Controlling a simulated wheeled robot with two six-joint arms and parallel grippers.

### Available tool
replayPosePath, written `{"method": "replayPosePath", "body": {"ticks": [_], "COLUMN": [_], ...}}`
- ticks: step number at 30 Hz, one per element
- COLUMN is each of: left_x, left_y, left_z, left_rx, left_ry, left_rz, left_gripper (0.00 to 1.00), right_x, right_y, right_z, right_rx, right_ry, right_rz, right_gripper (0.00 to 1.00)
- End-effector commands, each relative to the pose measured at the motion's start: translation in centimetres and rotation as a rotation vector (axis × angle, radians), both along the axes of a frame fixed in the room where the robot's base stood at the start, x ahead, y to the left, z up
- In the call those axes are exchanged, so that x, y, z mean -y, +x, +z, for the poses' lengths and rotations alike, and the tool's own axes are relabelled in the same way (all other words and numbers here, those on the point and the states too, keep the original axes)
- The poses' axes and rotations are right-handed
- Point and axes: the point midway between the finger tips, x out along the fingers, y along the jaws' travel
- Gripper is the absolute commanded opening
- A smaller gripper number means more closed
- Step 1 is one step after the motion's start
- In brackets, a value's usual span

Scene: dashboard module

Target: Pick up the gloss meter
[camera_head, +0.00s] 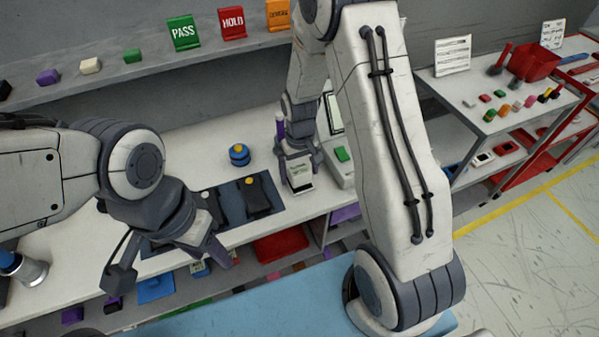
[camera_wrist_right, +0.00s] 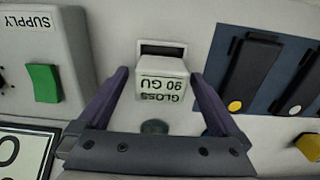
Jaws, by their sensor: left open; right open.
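The gloss meter (camera_head: 301,176) is a small white box with a dark top slot and a label reading GLOSS 90 GU. It stands on the white bench, and in the right wrist view the gloss meter (camera_wrist_right: 162,85) sits between my right fingers. My right gripper (camera_wrist_right: 160,76) is open, one purple finger on each side of it; I cannot tell whether they touch it. In the head view my right gripper (camera_head: 298,155) is above the meter and partly hides it. My left gripper (camera_head: 213,248) is open and empty over the bench's front edge.
Dark mats with black devices (camera_head: 258,196) lie left of the meter. A blue knob (camera_head: 239,155) stands behind them. A supply box with a green switch (camera_head: 342,154) is close on the meter's right. A shelf below the bench holds coloured bins (camera_head: 282,245).

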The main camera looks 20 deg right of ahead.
Motion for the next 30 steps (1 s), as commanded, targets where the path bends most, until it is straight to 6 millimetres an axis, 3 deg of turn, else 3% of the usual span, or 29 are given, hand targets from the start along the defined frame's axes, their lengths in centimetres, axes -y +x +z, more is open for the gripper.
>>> {"method": "replayPosePath", "body": {"ticks": [10, 18, 30], "left_x": [-0.01, -0.01, 0.0], "left_y": [-0.01, -0.01, -0.01], "left_z": [0.15, 0.16, -0.17], "left_rx": [0.0, 0.0, 0.0], "left_ry": [0.0, 0.0, 0.0], "left_rz": [0.0, 0.0, 0.0], "left_gripper": [0.5, 0.5, 0.5], "right_x": [-0.01, -0.02, -0.01], "right_y": [0.02, 0.04, 0.12], "right_z": [-1.07, -1.03, -0.14], "right_rx": [0.001, 0.001, 0.004], "right_ry": [0.0, 0.0, 0.0], "right_rz": [0.0, 0.0, 0.0], "right_gripper": [1.0, 0.0, 0.0]}}
